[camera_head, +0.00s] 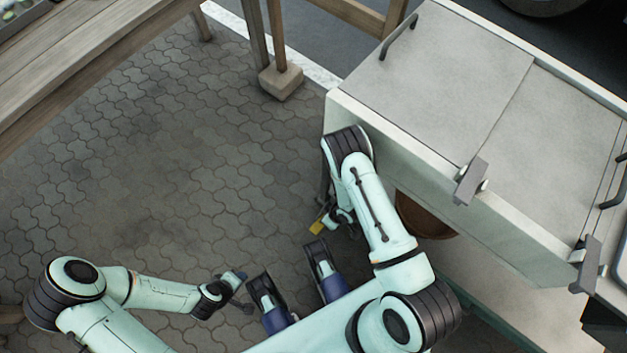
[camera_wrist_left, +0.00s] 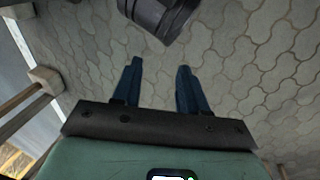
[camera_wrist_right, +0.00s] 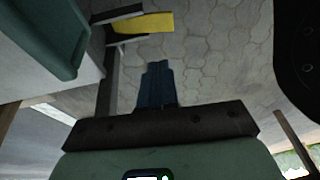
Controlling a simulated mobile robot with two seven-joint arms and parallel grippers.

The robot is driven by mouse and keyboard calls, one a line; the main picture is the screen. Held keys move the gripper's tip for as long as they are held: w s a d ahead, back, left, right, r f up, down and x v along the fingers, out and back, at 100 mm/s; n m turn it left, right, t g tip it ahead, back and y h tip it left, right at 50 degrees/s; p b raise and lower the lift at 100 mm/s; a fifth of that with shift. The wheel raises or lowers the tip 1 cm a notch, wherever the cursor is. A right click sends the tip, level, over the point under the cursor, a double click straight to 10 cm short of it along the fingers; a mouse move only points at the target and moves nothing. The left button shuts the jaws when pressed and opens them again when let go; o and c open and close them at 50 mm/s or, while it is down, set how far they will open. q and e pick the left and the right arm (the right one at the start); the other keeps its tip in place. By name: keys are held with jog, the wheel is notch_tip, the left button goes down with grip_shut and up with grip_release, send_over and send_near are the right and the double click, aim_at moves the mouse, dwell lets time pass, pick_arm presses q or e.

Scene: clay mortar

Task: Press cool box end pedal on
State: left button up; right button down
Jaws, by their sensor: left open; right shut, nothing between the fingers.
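The cool box (camera_head: 430,60) is a large pale box with a grey lid at the right of the head view. A yellow pedal (camera_head: 318,228) shows low by its near left end. In the right wrist view the yellow pedal (camera_wrist_right: 143,23) sits at the top, beside a dark upright leg, beyond the fingertips and apart from them. My right gripper (camera_wrist_right: 158,68) is shut and empty, reaching down beside the box end; in the head view the arm mostly hides its fingers. My left gripper (camera_wrist_left: 158,62) is open and empty above the paving, left of the pedal.
A wooden bench or table (camera_head: 90,60) stands at the upper left. A wooden post on a stone foot (camera_head: 281,82) stands near the box's far corner. A brown round pot (camera_head: 425,215) is under the box. The paving (camera_head: 150,160) between is clear.

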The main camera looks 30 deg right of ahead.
pick_arm(q)
jog(key=shift+s+r, duration=0.1)
jog(key=shift+s, duration=0.05)
pick_arm(e)
jog(key=shift+s+r, duration=0.1)
pick_arm(q)
jog(key=w+a+f+t+b, duration=0.1)
jog(key=w+a+f+b, duration=0.1)
jog(key=w+f+b, duration=0.15)
pick_arm(e)
send_near(315, 227)
jog(key=shift+w, duration=0.45)
jog(key=x, duration=0.1)
jog(key=b+x, duration=0.1)
jog(key=x, duration=0.3)
jog(key=shift+s, duration=0.35)
jog(key=shift+a+f+b, duration=0.1)
jog(key=shift+f+b, duration=0.3)
jog(key=shift+f, duration=0.2)
pick_arm(q)
jog(key=s+f+g, duration=0.1)
jog(key=s+f, duration=0.3)
jog(key=s, duration=0.1)
jog(key=shift+a+n+g+y, duration=0.3)
jog(key=shift+a+g+y, duration=0.1)
jog(key=shift+a, duration=0.05)
jog(key=shift+w+a, duration=0.1)
jog(key=shift+a, duration=0.05)
